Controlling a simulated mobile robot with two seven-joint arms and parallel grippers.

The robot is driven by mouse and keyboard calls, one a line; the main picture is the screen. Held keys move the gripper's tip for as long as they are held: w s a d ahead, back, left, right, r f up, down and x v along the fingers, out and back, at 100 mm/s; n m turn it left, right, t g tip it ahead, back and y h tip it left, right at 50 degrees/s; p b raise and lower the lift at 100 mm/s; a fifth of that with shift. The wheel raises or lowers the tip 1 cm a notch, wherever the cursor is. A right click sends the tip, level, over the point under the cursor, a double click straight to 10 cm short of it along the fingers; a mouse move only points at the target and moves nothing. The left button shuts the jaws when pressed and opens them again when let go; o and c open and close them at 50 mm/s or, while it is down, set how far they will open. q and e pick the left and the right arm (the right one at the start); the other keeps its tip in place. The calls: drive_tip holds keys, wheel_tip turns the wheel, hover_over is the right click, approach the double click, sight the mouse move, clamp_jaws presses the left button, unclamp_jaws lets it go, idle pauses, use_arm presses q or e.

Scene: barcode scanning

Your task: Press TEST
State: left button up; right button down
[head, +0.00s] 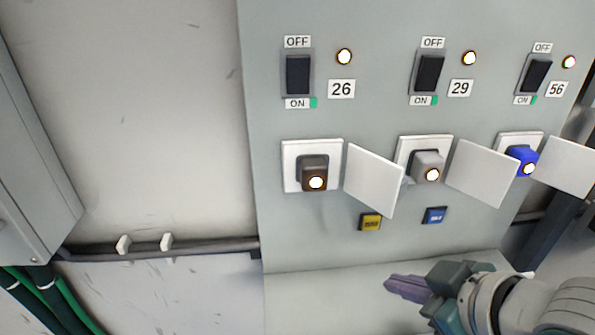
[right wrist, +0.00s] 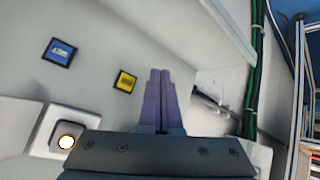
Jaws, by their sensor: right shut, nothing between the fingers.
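A yellow button (head: 370,221) and a blue button (head: 434,215) sit low on the grey panel (head: 290,235). Their lettering is too small to read, so I cannot tell which says TEST. Both also show in the right wrist view, the yellow button (right wrist: 125,81) nearer the fingers and the blue button (right wrist: 60,52) further left. My right gripper (head: 390,284) is shut and empty, below the yellow button and apart from it in the head view. Its purple fingers (right wrist: 161,75) are together in the right wrist view. My left gripper is not in view.
Above are three black switches marked 26 (head: 298,74), 29 (head: 428,73) and 56 (head: 536,73), with lamps. Three sockets with plugs (head: 314,170) have open white covers (head: 374,178) standing out from the panel above the buttons. A dark rail (head: 200,247) runs left.

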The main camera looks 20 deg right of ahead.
sight(371, 223)
drive_tip(key=shift+s, duration=0.15)
drive_tip(key=w+d+b, duration=0.2)
drive_tip(key=w+b, duration=0.3)
drive_tip(key=w, duration=0.3)
drive_tip(key=shift+w, duration=0.3)
drive_tip(key=shift+w, duration=0.15)
idle(1.9)
drive_tip(key=shift+w+d, duration=0.1)
drive_tip(key=shift+w, duration=0.2)
drive_tip(key=shift+w+d+f, duration=0.1)
drive_tip(key=shift+w+d, duration=0.15)
drive_tip(key=shift+d, duration=0.05)
idle(1.5)
